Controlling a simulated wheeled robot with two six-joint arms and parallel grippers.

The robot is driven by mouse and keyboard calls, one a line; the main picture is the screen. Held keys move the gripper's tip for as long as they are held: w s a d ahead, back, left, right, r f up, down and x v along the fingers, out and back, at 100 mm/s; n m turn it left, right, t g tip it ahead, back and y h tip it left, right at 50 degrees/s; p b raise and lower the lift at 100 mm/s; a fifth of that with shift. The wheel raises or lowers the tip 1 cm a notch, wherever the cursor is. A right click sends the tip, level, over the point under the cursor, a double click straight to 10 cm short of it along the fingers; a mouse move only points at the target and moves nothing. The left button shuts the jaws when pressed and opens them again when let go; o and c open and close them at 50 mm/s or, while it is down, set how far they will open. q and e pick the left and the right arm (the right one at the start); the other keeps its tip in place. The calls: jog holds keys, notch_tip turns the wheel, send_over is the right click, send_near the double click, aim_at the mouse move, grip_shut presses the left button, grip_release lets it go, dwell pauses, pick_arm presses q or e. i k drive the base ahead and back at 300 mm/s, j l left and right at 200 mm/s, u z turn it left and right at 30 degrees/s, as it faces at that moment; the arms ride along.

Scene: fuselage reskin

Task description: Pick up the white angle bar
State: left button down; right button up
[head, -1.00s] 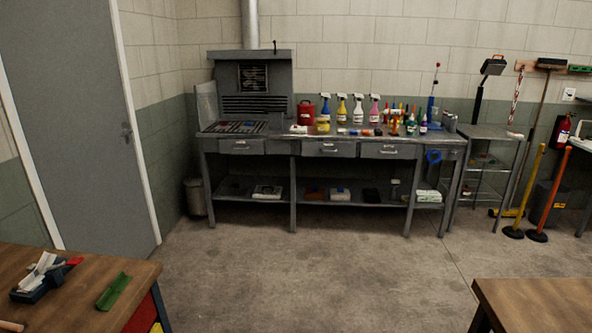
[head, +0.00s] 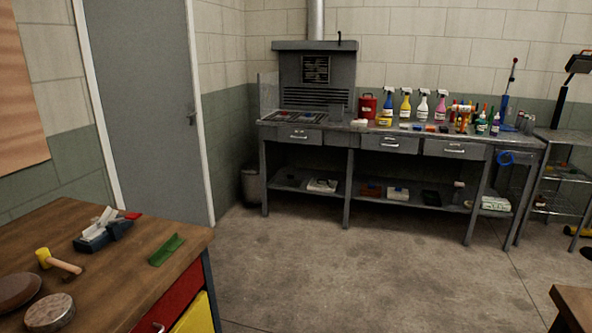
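A white angled piece (head: 97,224), which may be the white angle bar, lies at a dark blue block (head: 118,231) on the wooden workbench at the left. It is small in the head view, and I cannot tell whether it sits in the block or on it. A red part (head: 132,215) shows beside it. A green angle bar (head: 166,250) lies apart from it, nearer the bench's right edge. Neither of my grippers is in view.
The wooden workbench (head: 45,222) also holds a yellow-headed mallet (head: 60,262) and two round objects. A grey steel bench (head: 345,139) with spray bottles stands at the back wall. The concrete floor (head: 330,265) between is clear. Another wooden table corner (head: 575,303) shows lower right.

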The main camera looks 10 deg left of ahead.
aim_at(94, 231)
jog(key=u, duration=1.1)
jog(key=i+l+z, duration=0.35)
jog(key=i, duration=0.15)
jog(key=i+l+z, duration=0.3)
jog(key=i, duration=0.25)
jog(key=i+z, duration=0.35)
jog(key=i, duration=0.2)
jog(key=i+l, duration=0.15)
jog(key=i, duration=1.55)
jog(key=i+u, duration=0.2)
jog(key=u, duration=0.2)
jog(key=i+u, duration=0.2)
jog(key=u, duration=0.2)
jog(key=i+u, duration=0.2)
jog(key=u, duration=0.2)
jog(key=i+l+u, duration=0.15)
jog(key=u, duration=0.3)
jog(key=i, duration=0.05)
